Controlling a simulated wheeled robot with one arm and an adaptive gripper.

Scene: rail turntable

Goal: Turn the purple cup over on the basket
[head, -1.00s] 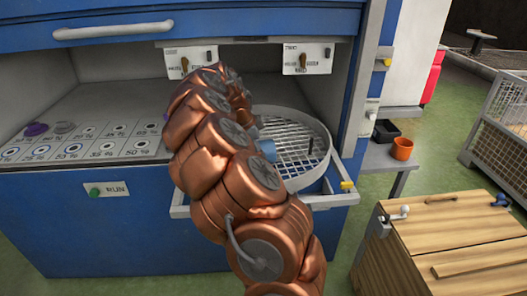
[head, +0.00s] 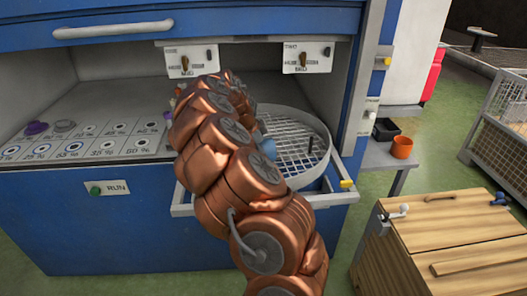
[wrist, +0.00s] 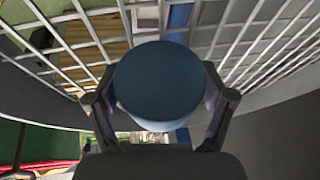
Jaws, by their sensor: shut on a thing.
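In the wrist view my gripper (wrist: 160,112) is shut on a round, dark blue cup-like thing (wrist: 156,82), its flat face towards the camera and a paler side below. In the head view my arm hides the gripper. A blue piece (head: 268,148) shows beside the arm at the basket, but I cannot tell if it is the held thing. The round wire basket (head: 322,132) sits on a pull-out frame; its mesh also shows in the wrist view (wrist: 270,40). A small purple cup-like thing (head: 37,128) stands on the marked panel at far left.
A grey cup-like thing (head: 64,125) stands next to the purple one. Two switch plates hang above the opening. A black tray (head: 386,129) and an orange pot (head: 402,147) stand on a side shelf. A wooden chest (head: 450,235) is at the right.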

